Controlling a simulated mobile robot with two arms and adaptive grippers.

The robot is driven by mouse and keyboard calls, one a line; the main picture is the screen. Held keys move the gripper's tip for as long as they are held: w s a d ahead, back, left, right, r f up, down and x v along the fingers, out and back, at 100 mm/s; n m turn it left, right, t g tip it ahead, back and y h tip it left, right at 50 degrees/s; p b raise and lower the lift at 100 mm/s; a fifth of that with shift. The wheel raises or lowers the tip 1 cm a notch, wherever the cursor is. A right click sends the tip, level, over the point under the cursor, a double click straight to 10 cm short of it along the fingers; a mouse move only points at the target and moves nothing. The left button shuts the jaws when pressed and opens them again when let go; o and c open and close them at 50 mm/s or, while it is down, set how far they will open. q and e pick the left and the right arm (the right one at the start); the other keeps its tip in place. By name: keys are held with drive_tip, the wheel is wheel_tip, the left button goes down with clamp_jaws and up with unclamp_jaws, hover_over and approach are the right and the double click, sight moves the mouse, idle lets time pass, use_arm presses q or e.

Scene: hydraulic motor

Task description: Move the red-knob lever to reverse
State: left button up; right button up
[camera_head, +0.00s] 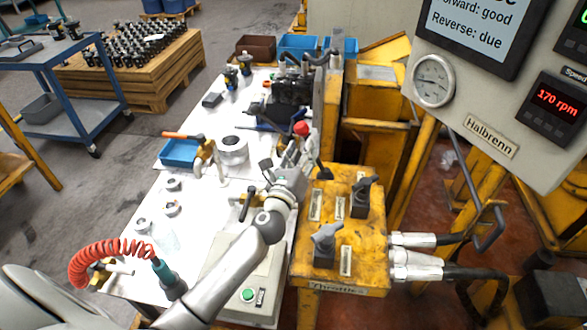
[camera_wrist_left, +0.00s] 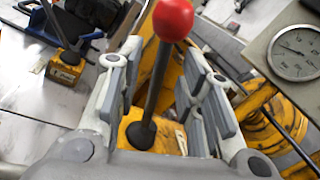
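The red-knob lever's red ball (camera_head: 301,128) shows just above my left gripper (camera_head: 297,155) in the head view, at the back left of the yellow valve block (camera_head: 345,255). In the left wrist view, the red knob (camera_wrist_left: 173,19) tops a dark rod with a black boot on a yellow base. My left gripper (camera_wrist_left: 163,85) is open, with one grey-padded finger on each side of the rod. Gaps show between the rod and both fingers. The gripper and wrist hide the lever's lower part in the head view. My right gripper is not in view.
A white bench (camera_head: 225,190) with parts lies left. Another dark lever (camera_wrist_left: 62,35) stands left in the wrist view.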

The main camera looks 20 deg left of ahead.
use_arm(q)
drive_tip(key=s, duration=0.7)
drive_tip(key=shift+s+d+f, duration=0.15)
drive_tip(key=shift+d+f, duration=0.1)
drive_tip(key=shift+d, duration=0.05)
